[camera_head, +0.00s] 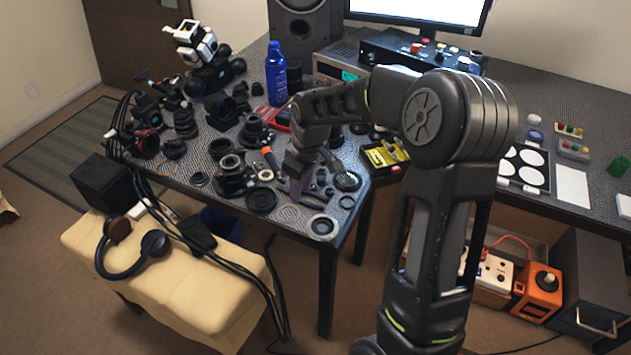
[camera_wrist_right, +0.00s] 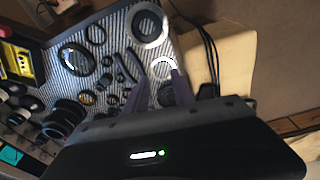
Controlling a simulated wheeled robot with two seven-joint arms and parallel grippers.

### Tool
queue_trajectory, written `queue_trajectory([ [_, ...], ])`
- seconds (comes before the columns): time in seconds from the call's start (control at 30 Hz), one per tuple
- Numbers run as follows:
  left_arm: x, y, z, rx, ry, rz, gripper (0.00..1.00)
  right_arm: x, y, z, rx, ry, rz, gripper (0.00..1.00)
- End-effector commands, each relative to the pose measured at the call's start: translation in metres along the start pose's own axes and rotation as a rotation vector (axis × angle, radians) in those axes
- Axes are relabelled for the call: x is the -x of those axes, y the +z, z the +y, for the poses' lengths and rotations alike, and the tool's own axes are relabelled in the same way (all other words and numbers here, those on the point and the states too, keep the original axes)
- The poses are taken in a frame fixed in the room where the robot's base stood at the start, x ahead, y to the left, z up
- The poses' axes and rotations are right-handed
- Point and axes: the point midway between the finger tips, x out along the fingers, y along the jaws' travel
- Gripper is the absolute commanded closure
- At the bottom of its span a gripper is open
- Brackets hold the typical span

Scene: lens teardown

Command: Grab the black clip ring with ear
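My right gripper (camera_head: 297,192) is above the front part of the crowded table, among the loose lens rings. In the right wrist view its two fingers (camera_wrist_right: 160,78) stand apart with nothing clearly held between them. A black ring (camera_head: 347,180) lies on the table to the right of the gripper; it also shows in the wrist view (camera_wrist_right: 77,60). Another black ring (camera_head: 261,200) lies to the left of the gripper. A thin pale ring (camera_wrist_right: 162,68) shows near the fingertips. I cannot tell which ring has an ear. My left gripper is not in view.
A grey ring (camera_head: 323,227) lies near the table's front corner. Several lens barrels crowd the left, with a blue bottle (camera_head: 276,75) behind. A yellow box (camera_head: 386,153) is to the right. A cream stool (camera_head: 190,285) with headphones stands in front of the table.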

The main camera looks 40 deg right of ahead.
Motion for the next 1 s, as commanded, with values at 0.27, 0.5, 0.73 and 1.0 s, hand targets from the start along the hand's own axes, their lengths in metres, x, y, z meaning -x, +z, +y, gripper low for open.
queue_trajectory([
  [0.27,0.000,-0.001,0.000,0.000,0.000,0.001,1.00,-0.064,-0.027,-0.050,-0.139,-0.052,0.132,0.70],
  [0.5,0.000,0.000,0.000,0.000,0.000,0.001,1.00,-0.160,-0.007,-0.162,-0.356,-0.184,0.186,0.70],
  [0.73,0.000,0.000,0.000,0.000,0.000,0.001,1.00,-0.228,0.109,-0.309,-0.521,-0.310,0.022,0.70],
  [1.0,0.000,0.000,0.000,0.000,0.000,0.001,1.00,-0.234,0.153,-0.347,-0.520,-0.339,-0.068,0.70],
])
